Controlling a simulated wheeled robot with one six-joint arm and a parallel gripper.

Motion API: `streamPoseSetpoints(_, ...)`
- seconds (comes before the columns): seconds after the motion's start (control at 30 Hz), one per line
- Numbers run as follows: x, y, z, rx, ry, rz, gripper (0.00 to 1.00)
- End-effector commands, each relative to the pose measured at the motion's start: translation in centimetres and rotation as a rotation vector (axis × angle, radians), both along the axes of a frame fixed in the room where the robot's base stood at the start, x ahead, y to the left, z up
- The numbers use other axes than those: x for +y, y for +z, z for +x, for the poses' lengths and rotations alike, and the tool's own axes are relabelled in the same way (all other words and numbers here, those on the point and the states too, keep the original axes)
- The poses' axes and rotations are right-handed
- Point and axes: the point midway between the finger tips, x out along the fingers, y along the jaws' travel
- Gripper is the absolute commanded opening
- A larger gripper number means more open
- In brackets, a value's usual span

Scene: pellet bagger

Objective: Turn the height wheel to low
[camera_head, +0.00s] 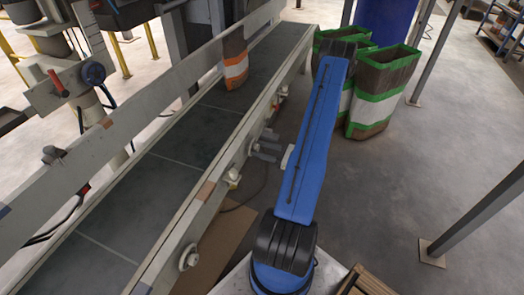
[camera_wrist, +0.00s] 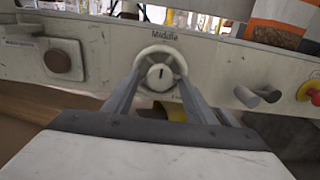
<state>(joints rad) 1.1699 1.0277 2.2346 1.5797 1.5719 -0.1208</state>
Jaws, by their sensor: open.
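A pale round wheel (camera_wrist: 160,72) with a dark upright mark at its centre sits on the conveyor's side rail in the wrist view. The word "Middle" stands right above it. My gripper (camera_wrist: 158,84) is open, with one finger on each side of the wheel's lower part. Whether the fingers touch the rim I cannot tell. In the head view my gripper (camera_head: 266,150) is at the near side rail, partly hidden by my blue arm; the wheel cannot be made out there.
The conveyor (camera_head: 160,178) carries an orange-banded bag (camera_head: 235,66). Green-edged bags (camera_head: 378,92) stand on the floor behind my arm. In the wrist view a dark knob (camera_wrist: 58,61) is left of the wheel; grey pegs (camera_wrist: 258,96) and a red button (camera_wrist: 313,92) are right.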

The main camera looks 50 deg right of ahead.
Motion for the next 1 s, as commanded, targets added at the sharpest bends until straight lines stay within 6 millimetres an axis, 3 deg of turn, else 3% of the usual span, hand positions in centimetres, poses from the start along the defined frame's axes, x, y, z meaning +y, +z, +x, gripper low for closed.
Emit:
streamPoseSetpoints(0.07,0.0,0.0,-0.01,0.0,0.0,0.0,0.51)
streamPoseSetpoints(0.23,0.01,0.0,-0.01,0.0,0.0,0.0,0.1)
streamPoseSetpoints(0.67,0.01,0.0,-0.03,0.026,0.0,0.062,0.1)
streamPoseSetpoints(1.0,0.04,0.0,-0.06,0.125,0.0,0.301,0.1)
